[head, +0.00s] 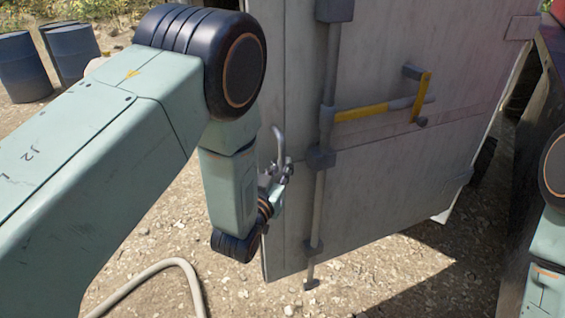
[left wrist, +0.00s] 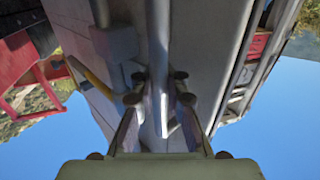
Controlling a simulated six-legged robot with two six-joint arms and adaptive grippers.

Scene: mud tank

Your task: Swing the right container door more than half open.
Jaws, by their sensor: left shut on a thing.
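The right container door (head: 400,160) is a large grey panel standing upright over the gravel, with hinges at its right side. It stands swung out at an angle; I cannot tell exactly how far. A vertical lock rod (head: 329,90) and a yellow handle (head: 362,112) are on its face. My left gripper (head: 280,168) is at the door's free left edge.
Blue barrels (head: 22,68) stand at the back left. A pale hose (head: 150,272) curves over the gravel (head: 180,235) at the lower left. A dark structure (head: 520,170) stands right of the door. Gravel in front of the door looks clear.

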